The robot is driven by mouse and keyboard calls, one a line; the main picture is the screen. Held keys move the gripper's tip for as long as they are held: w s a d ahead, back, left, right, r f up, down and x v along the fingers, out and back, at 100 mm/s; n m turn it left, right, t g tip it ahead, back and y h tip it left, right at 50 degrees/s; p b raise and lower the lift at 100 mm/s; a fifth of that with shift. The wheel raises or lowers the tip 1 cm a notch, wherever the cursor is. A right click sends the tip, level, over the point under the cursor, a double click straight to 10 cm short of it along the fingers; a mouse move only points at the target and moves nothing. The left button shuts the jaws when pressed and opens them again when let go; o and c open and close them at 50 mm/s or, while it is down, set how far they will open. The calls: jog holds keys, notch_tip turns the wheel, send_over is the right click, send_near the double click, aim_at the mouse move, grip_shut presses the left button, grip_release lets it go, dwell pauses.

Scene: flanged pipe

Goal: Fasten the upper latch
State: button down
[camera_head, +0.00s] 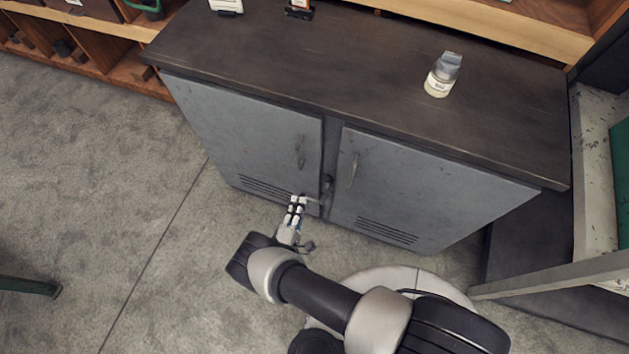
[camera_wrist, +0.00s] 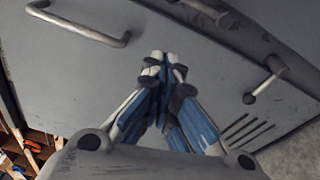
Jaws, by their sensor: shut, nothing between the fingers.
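A grey cabinet (camera_head: 245,125) has two doors and a narrow post between them. The upper latch (camera_head: 327,181) is a small dark part on the post; in the wrist view what looks like it (camera_wrist: 205,12) is partly cut off by the top edge. A lower latch (camera_wrist: 270,75) sticks out to the right of my fingers, with a dark round spot beside it. My gripper (camera_head: 298,198) is shut and empty in front of the left door's lower right part, left of the latches. Its fingertips (camera_wrist: 164,56) point at the door; contact cannot be told.
The left door's bar handle (camera_wrist: 85,25) sticks out at upper left; the right door has another handle (camera_head: 353,170). A jar (camera_head: 442,75) stands on the dark worktop (camera_head: 340,60). A light frame (camera_head: 560,275) stands at right.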

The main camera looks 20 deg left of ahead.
aim_at(308, 169)
jog(key=w, duration=0.3)
jog(key=w+b, duration=0.1)
jog(key=w, duration=0.6)
jog(key=shift+a+f, duration=0.2)
jog(key=shift+f, duration=0.05)
jog(key=d, duration=0.2)
jog(key=shift+s+d+r, duration=0.35)
jog(key=shift+s+r, duration=0.05)
jog(key=shift+s+d+r, duration=0.1)
jog(key=shift+d+r, duration=0.05)
jog(key=shift+d, duration=0.25)
